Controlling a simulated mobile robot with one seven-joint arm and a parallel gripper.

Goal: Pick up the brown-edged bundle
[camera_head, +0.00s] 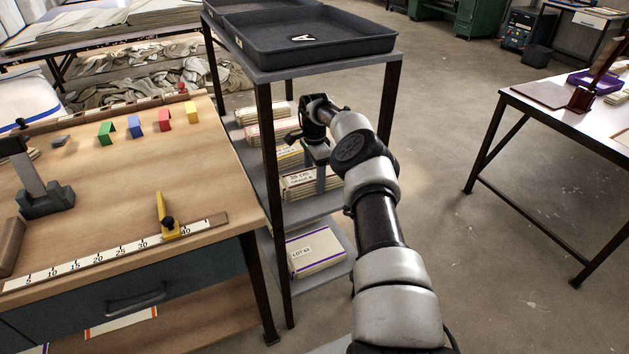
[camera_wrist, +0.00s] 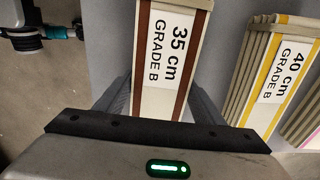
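The brown-edged bundle (camera_wrist: 171,60), labelled "35 cm GRADE B", lies in the middle of the wrist view. In the head view the bundle (camera_head: 303,187) is on a shelf of the dark rack, partly hidden by my gripper. My gripper (camera_head: 320,185) is in front of it. In the wrist view my gripper's (camera_wrist: 161,90) fingers stand one on each side of the bundle's near end, spread apart. Narrow gaps seem to show between fingers and bundle, so it looks open around the bundle. The finger tips' depth is hard to judge.
A yellow-edged bundle (camera_wrist: 275,75), labelled "40 cm GRADE B", lies close on the right in the wrist view. A "LOT 63" box (camera_head: 316,251) is on the shelf below. Dark trays (camera_head: 350,50) cover the rack's top.

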